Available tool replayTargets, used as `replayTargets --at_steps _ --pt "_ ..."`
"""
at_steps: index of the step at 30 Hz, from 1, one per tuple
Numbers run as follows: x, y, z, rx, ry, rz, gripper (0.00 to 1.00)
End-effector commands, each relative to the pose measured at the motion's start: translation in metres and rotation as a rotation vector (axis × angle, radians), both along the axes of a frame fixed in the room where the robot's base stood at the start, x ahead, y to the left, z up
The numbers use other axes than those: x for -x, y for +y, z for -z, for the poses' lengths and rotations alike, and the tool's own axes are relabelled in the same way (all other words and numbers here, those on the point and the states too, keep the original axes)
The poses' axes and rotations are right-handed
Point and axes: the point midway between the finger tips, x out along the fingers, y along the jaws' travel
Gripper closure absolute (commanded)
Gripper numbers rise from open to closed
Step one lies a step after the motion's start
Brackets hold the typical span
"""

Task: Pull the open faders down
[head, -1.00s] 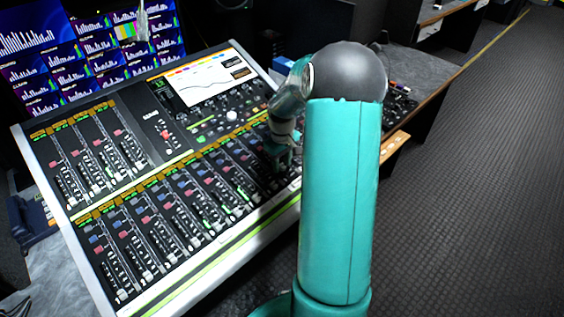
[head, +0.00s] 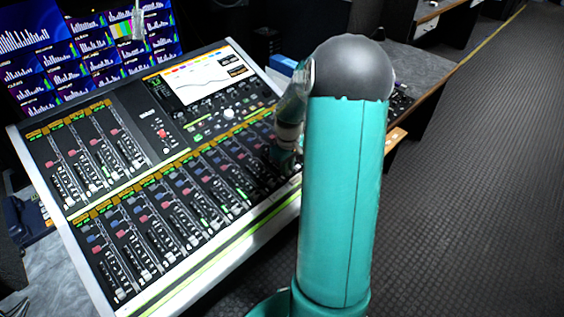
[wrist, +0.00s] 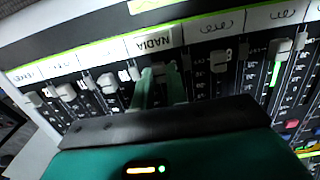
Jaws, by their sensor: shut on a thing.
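The mixing console (head: 165,128) fills the left and middle of the head view, with a lower and an upper bank of faders. In the wrist view, a row of pale fader caps runs along the strip of name labels; one cap (wrist: 220,57) is right of my gripper and another (wrist: 66,92) is left of it. My gripper (wrist: 161,84) is shut on a fader cap at the channel labelled NADIA; the green fingers mostly hide this cap. In the head view my gripper (head: 286,163) is at the console's right end, partly hidden by my arm.
The console's pale front rail (head: 232,243) borders the lower fader bank. A lit screen (head: 203,80) sits at its top, with monitors (head: 90,50) behind. A wooden-edged desk (head: 425,80) is behind my arm. Carpeted floor at right is clear.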

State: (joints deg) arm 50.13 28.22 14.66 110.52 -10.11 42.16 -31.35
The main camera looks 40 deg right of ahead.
Motion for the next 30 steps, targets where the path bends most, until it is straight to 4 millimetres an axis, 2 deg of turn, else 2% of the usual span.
replayTargets --at_steps 7,8,10,11,22,26,30 --pt "0.005 0.0 0.002 -0.004 0.011 0.003 1.0" --pt "0.005 0.0 0.002 -0.004 0.011 0.003 0.8" --pt "0.005 0.0 0.002 -0.004 0.011 0.002 0.66" --pt "0.005 0.0 0.002 -0.004 0.01 0.002 0.64" --pt "-0.002 0.0 0.001 -0.002 0.005 -0.001 0.64" --pt "-0.015 0.0 -0.001 -0.002 0.004 -0.002 0.64" --pt "-0.038 0.001 -0.004 -0.003 0.003 -0.001 0.64"
